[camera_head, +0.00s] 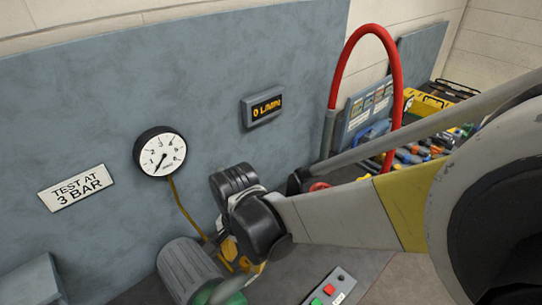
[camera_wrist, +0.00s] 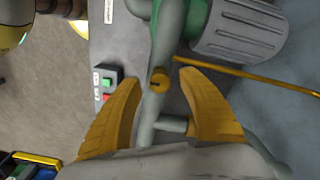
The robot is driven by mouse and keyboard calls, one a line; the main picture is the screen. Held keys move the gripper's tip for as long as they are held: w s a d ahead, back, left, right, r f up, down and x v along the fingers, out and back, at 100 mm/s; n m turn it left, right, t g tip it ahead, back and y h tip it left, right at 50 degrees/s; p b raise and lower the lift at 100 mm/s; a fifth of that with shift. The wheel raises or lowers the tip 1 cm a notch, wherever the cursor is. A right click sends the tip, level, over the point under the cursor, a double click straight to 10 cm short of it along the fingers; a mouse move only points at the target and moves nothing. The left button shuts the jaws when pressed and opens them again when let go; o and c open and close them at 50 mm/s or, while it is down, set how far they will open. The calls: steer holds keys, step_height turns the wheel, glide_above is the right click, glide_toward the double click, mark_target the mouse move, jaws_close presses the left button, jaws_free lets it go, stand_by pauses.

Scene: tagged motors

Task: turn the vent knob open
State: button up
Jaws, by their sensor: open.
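The small brass-yellow knob (camera_wrist: 159,79), which I take for the vent knob, sits on a grey pipe in the wrist view. It has a dark mark on its face. My gripper (camera_wrist: 161,77) is open, with one yellow finger on each side of the knob and visible gaps between. I cannot tell how deep the fingers reach around it. In the head view my gripper (camera_head: 240,258) is low by the pipework, and my wrist hides the knob.
A ribbed grey and green motor (camera_head: 188,268) stands beside my gripper. A round gauge (camera_head: 160,152) has its needle pointing low left. A display (camera_head: 263,107) reads 0 L/MIN. A sign (camera_head: 75,188) says TEST AT 3 BAR. A button box (camera_head: 329,289) and red hose (camera_head: 396,75) are right.

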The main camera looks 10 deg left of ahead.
steer(key=shift+f, duration=0.5)
steer(key=shift+c, duration=0.4)
jaws_close()
